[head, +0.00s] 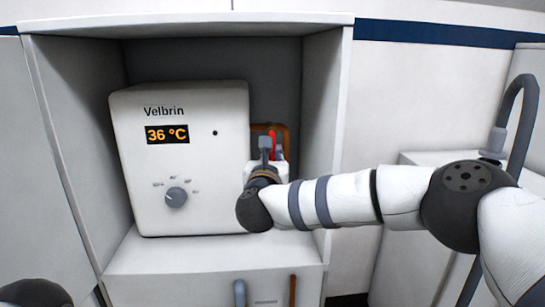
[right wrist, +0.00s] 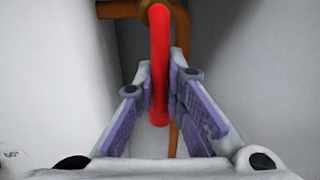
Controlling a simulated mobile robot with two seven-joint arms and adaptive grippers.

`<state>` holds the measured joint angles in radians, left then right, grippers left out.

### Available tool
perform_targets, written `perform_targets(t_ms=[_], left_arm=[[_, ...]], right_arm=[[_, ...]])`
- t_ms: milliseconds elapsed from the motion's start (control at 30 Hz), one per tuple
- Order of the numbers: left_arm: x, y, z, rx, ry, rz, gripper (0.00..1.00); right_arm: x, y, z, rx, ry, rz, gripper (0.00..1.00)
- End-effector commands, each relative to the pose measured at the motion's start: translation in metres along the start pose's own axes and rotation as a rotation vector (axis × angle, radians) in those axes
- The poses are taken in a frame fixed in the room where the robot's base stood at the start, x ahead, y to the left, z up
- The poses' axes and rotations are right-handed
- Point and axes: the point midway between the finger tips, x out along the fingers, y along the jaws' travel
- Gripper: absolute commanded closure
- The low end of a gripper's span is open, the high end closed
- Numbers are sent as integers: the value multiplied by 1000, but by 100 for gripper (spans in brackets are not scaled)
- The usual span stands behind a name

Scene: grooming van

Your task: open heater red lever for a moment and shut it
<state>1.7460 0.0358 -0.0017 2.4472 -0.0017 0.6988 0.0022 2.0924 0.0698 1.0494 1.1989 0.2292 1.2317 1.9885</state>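The heater (head: 180,205) is a white box marked Velbrin, showing 36 °C, inside an open cabinet. The red lever (head: 273,140) is on the copper pipe just right of the heater, partly hidden by my right gripper (head: 267,150). In the right wrist view the red lever (right wrist: 160,60) runs between the fingertips of my right gripper (right wrist: 161,85). The fingers are closed in on both sides of it and appear to touch it. My left gripper is not in view; a dark part at the lower left looks like my left arm.
The cabinet's right wall (head: 325,130) stands close beside my right wrist. The copper pipe (right wrist: 181,30) bends behind the lever. The heater's dial (head: 176,197) is on its front. A grey hose or tap (head: 525,100) stands at the far right.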

Motion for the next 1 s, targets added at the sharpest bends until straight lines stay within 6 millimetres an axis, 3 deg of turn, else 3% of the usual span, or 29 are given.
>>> perform_targets(t_ms=[367, 700, 1000], left_arm=[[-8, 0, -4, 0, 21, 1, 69], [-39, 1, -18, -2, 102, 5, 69], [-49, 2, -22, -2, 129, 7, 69]], right_arm=[[-3, 0, 5, -7, 42, 1, 100], [-15, -3, 14, -49, 262, 0, 100], [-23, -4, 14, -91, 467, 1, 100]])
